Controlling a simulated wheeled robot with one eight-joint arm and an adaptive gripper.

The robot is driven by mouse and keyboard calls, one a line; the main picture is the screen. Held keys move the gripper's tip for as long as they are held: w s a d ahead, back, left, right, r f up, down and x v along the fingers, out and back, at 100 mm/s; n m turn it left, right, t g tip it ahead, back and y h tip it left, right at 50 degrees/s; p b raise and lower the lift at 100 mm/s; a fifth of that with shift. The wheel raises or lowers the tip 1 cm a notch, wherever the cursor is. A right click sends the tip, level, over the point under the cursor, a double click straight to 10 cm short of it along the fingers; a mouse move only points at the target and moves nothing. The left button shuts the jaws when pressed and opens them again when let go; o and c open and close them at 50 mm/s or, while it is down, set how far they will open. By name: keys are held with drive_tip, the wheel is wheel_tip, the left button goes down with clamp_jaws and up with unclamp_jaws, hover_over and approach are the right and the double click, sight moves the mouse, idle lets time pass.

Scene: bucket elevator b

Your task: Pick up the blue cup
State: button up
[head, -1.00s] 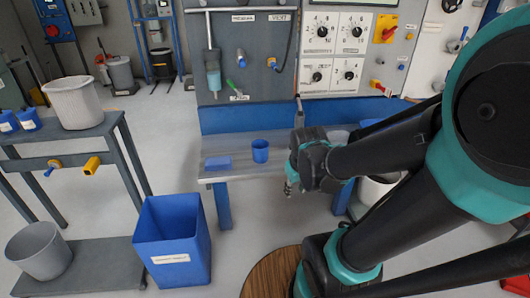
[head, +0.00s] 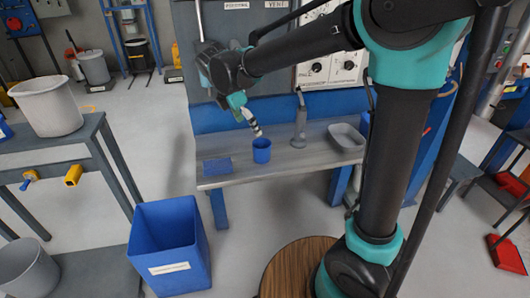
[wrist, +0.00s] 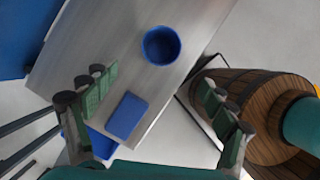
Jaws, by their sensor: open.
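The blue cup (head: 262,150) stands upright on the grey bench (head: 290,163), near its front left part. In the wrist view the cup (wrist: 161,46) shows from above, its open mouth toward the camera, beyond and between my spread fingers. My gripper (head: 256,130) is above the cup in the head view, pointing down and apart from it. In the wrist view my gripper (wrist: 158,92) is open, with nothing between its fingers.
A flat blue block (head: 217,166) lies left of the cup, close to my fingers in the wrist view (wrist: 126,116). A grey tray (head: 347,142) and a grey upright object (head: 299,127) stand to the right. A blue bin (head: 168,245) stands on the floor in front.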

sight(259, 144)
drive_tip(key=x, duration=1)
drive_tip(key=shift+w+d+f, duration=0.1)
drive_tip(key=shift+f, duration=0.25)
drive_tip(key=shift+w+d+x, duration=0.1)
drive_tip(key=shift+d+x, duration=0.05)
drive_tip(key=shift+x, duration=1.15)
drive_tip(key=shift+w+d+x, duration=0.15)
drive_tip(key=shift+x, duration=1.15)
drive_tip(key=shift+r, duration=0.15)
drive_tip(key=c, duration=1.3)
